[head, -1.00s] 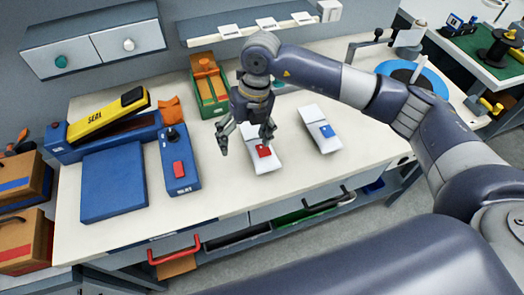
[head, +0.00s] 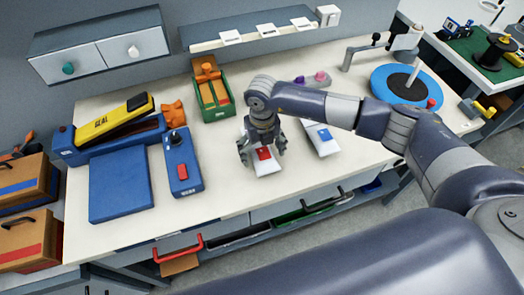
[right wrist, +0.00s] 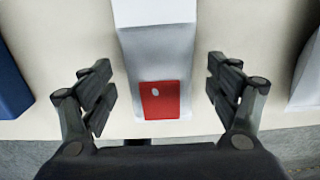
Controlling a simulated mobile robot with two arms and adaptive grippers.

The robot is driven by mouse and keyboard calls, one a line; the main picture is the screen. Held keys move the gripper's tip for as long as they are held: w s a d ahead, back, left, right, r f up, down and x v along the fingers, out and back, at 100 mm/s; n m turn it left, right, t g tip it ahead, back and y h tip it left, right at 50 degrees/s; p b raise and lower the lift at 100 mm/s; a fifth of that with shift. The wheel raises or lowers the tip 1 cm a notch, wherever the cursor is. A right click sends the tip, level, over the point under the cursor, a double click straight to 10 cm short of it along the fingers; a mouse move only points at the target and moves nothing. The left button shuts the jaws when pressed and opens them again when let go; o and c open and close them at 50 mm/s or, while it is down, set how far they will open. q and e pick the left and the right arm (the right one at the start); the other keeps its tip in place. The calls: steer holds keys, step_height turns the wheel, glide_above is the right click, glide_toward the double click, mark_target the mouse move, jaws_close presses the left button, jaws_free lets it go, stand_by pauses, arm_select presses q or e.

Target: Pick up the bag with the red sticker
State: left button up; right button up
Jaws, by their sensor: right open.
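The white bag with the red sticker (head: 264,168) lies on the table below my right gripper. In the right wrist view the bag (right wrist: 158,55) runs between the two fingers, with its red sticker (right wrist: 160,100) near the lower end. My right gripper (head: 263,158) is open. In the right wrist view its fingers (right wrist: 159,95) stand on either side of the bag, with a gap on each side. Part of the bag is hidden by the gripper in the head view. My left gripper is not in view.
A second white bag with a blue sticker (head: 322,140) lies to the right. A blue box with a red button (head: 181,163) and a blue pad (head: 121,185) are to the left. A green bin (head: 214,112) with orange items stands behind. A blue disc (head: 385,82) is at the far right.

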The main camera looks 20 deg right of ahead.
steer(key=shift+f, duration=0.3)
steer(key=c, duration=1.3)
steer(key=shift+r, duration=0.1)
